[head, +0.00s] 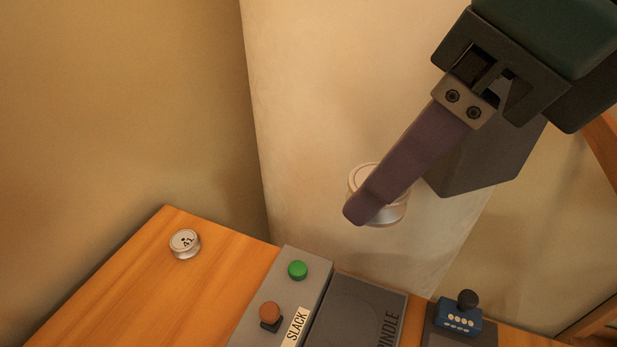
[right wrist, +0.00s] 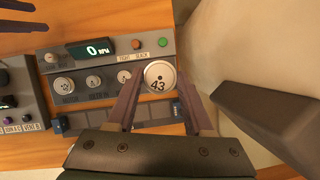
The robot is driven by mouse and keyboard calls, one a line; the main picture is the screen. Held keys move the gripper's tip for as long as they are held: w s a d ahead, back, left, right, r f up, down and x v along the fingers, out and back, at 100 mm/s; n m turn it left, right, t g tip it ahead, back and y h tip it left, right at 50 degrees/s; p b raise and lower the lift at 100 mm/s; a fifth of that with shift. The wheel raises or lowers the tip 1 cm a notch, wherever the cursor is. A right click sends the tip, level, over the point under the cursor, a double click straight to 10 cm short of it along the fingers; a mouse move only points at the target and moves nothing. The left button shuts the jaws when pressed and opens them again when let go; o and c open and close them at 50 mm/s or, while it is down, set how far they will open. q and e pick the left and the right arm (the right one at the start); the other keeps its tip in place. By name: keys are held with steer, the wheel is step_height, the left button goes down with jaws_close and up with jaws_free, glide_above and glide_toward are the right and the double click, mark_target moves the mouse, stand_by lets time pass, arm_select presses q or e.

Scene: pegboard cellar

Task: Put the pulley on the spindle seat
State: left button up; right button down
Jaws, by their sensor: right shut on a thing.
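My right gripper (head: 364,205) is shut on a silver pulley (head: 362,174). It holds the pulley in the air, above and behind the far edge of the bench in the head view. In the right wrist view the pulley (right wrist: 159,74) shows its round face, marked 43, between the two fingers (right wrist: 160,85). A dark grey block (head: 355,308) on the bench has a partly cut-off label ending in "PINDLE"; I cannot make out the seat itself. Two dark prongs at the upper left of the right wrist view look like my left gripper (right wrist: 18,18); its opening is unclear.
Another silver pulley (head: 185,243) lies on the wooden bench (head: 140,285). A grey control box (head: 303,265) has green and orange buttons. A blue box with a black knob (head: 467,300) stands at right. Several round silver pieces (right wrist: 95,81) sit in a row near the display (right wrist: 93,48).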

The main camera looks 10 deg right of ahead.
arm_select(q)
step_height(320, 180, down, 2)
steer(key=shift+s+a+f+b, duration=0.1)
steer(key=shift+s+a+b, duration=0.05)
steer(key=shift+b, duration=0.8)
arm_select(e)
step_height(320, 180, down, 16)
steer(key=shift+s+r, duration=0.1)
steer(key=shift+s, duration=0.05)
arm_select(q)
steer(key=shift+f+b, duration=0.3)
steer(key=shift+b, duration=0.05)
arm_select(e)
steer(key=shift+f, duration=2.05)
steer(key=shift+c, duration=1.4)
jaws_free()
arm_select(q)
steer(key=shift+r, duration=0.15)
arm_select(e)
steer(key=shift+d+r, duration=0.1)
steer(key=shift+r, duration=0.3)
arm_select(q)
steer(key=shift+r+p, duration=0.9)
steer(key=shift+p, duration=0.15)
arm_select(e)
steer(key=v, duration=1.1)
steer(key=shift+r, duration=0.15)
